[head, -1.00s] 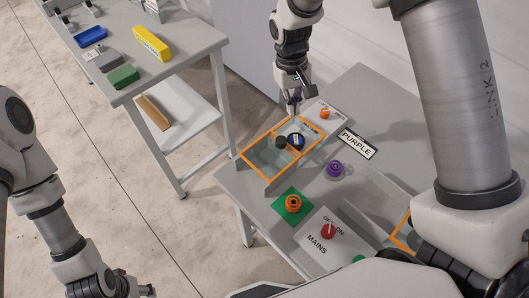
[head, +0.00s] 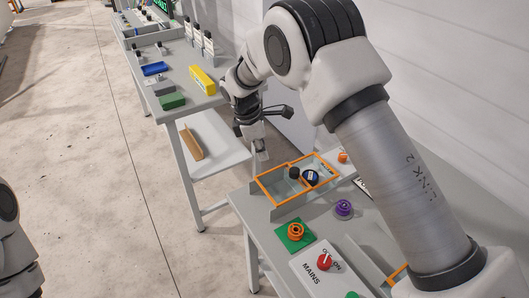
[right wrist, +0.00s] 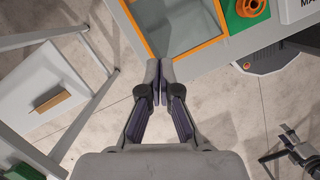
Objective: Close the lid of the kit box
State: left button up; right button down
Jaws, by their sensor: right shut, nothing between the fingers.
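An orange-rimmed tray-like box, which I take for the kit box (head: 259,186), lies on the near table; a dark cylinder (head: 294,173) and a dark blue round piece (head: 310,178) show within its outline. I cannot make out a separate lid or its angle. The box's orange edge and grey-green inside show in the right wrist view (right wrist: 177,22). My right gripper (head: 262,153) is shut and empty, pointing down beside the box's far left corner. In the right wrist view its fingertips (right wrist: 160,64) are just outside that edge. My left gripper (right wrist: 293,142) is small at lower right there; its jaws are unclear.
On the near table are an orange knob on a green plate (head: 296,231), a purple knob (head: 344,208) and a MAINS panel (head: 312,268). A grey upright panel (head: 290,207) stands by the box. A second table (head: 207,101) holds coloured blocks. Floor lies between the tables.

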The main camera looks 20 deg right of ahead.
aim_at(285, 177)
jog(key=f, duration=0.1)
jog(key=s+f, duration=0.1)
jog(key=f, duration=0.1)
jog(key=d+f+p, duration=0.1)
jog(key=shift+s+f, duration=0.35)
jog(key=d, duration=0.1)
jog(key=d+f+p, duration=0.1)
jog(key=d, duration=0.1)
jog(key=shift+s+d+f, duration=0.1)
jog(key=shift+d+f, duration=0.1)
jog(key=shift+d, duration=0.1)
jog(key=shift+s+d, duration=0.2)
jog(key=shift+d, duration=0.1)
jog(key=shift+s+r, duration=0.1)
jog(key=shift+s, duration=0.1)
pick_arm(q)
jog(key=r, duration=0.3)
jog(key=shift+s+a, duration=0.1)
jog(key=shift+s, duration=0.25)
jog(key=shift+w+f, duration=0.1)
pick_arm(e)
jog(key=shift+w, duration=0.15)
